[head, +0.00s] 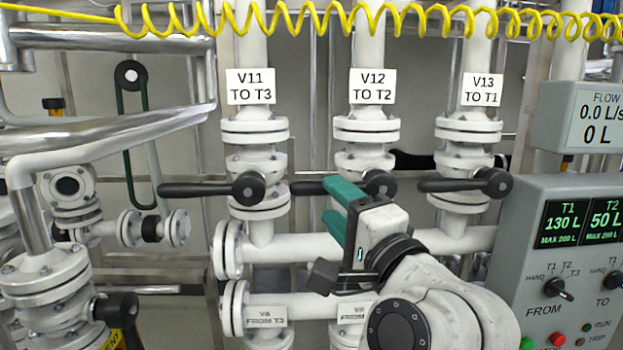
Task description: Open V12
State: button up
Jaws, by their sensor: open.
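The sign "V12 TO T2" (373,86) hangs on the middle vertical white pipe. Below it is the V12 valve with a round black hub (380,182) and a black lever (308,187). The lever lies horizontal, pointing left, across the pipe. My gripper (331,200) has teal fingers and is open. It reaches up from the lower right, and its fingers overlap the V12 lever in the picture, hiding the lever's middle. I cannot tell whether they touch it. Nothing shows held between the fingers.
The V11 lever (205,190) and V13 lever (450,185) also lie horizontal, pointing left, on either side. A flow display (598,118) reads 0.0 L/s, 0 L. A control panel (570,270) at right shows T1 130 L, T2 50 L. Lower pipes run behind my arm.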

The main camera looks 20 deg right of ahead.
aim_at(324, 193)
jog(key=p+x, duration=0.1)
jog(key=x, duration=0.6)
jog(key=shift+w, duration=0.2)
grip_shut()
dwell(0.4)
